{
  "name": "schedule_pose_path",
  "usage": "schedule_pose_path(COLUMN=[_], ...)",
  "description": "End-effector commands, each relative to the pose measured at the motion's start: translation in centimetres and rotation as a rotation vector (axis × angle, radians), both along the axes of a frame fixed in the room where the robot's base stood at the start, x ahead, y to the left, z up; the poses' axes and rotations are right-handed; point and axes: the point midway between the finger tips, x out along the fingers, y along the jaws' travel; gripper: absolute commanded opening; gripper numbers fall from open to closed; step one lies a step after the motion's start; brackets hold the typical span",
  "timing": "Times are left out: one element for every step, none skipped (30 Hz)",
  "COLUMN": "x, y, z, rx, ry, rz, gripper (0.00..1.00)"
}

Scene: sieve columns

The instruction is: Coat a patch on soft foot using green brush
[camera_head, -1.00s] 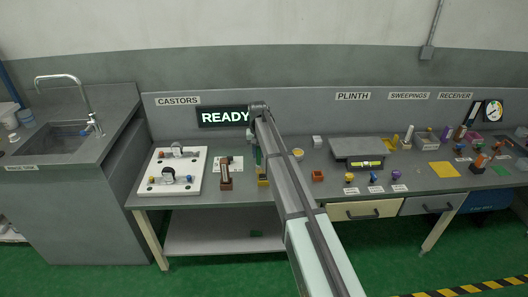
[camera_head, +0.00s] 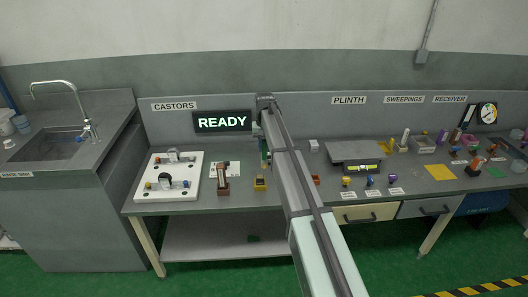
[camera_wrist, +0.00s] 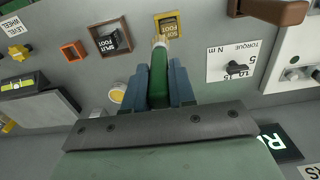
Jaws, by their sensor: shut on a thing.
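In the wrist view my gripper (camera_wrist: 160,88) is shut on the green brush (camera_wrist: 158,75), whose pale bristle tip points away from the jaws. The soft foot (camera_wrist: 167,24) is a yellow block with a dark top and a "SOFT FOOT" label, just beyond the bristles in that picture. I cannot tell whether the bristles touch it. In the head view the soft foot (camera_head: 260,184) stands on the bench, below my gripper (camera_head: 264,155) in the picture. The arm hides part of the gripper and brush there.
A round pot with yellowish contents (camera_wrist: 117,94), a split foot block (camera_wrist: 111,42) and an orange square holder (camera_wrist: 73,50) lie left of the brush in the wrist view. A torque card (camera_wrist: 236,62) is at right. The white castor plate (camera_head: 168,180) is at the bench's left.

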Motion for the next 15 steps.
schedule_pose_path(x=[0.0, 0.0, 0.0, 0.0, 0.0, 0.0, 0.0, 0.0, 0.0, 0.0, 0.0, 0.0, 0.0, 0.0, 0.0], y=[0.0, 0.0, 0.0, 0.0, 0.0, 0.0, 0.0, 0.0, 0.0, 0.0, 0.0, 0.0, 0.0, 0.0, 0.0], z=[0.6, 0.8, 1.2, 1.4, 1.7, 1.9, 2.1, 2.2, 2.4, 2.4, 2.5, 2.5, 2.5, 2.5, 2.5], rx=[0.000, 0.000, 0.000, 0.000, 0.000, 0.000, 0.000, 0.000, 0.000, 0.000, 0.000, 0.000, 0.000, 0.000, 0.000], ry=[-0.001, -0.001, 0.000, 0.000, 0.000, 0.000, 0.000, 0.000, 0.000, 0.000, 0.000, 0.000, 0.000, 0.000, 0.000], rz=[0.000, 0.000, 0.000, 0.000, 0.000, 0.000, 0.000, 0.000, 0.000, 0.000, 0.000, 0.000, 0.000, 0.000, 0.000], gripper=[0.00, 0.00, 0.00, 0.00, 0.00, 0.00, 0.00, 0.00, 0.00, 0.00, 0.00, 0.00, 0.00, 0.00, 0.00])
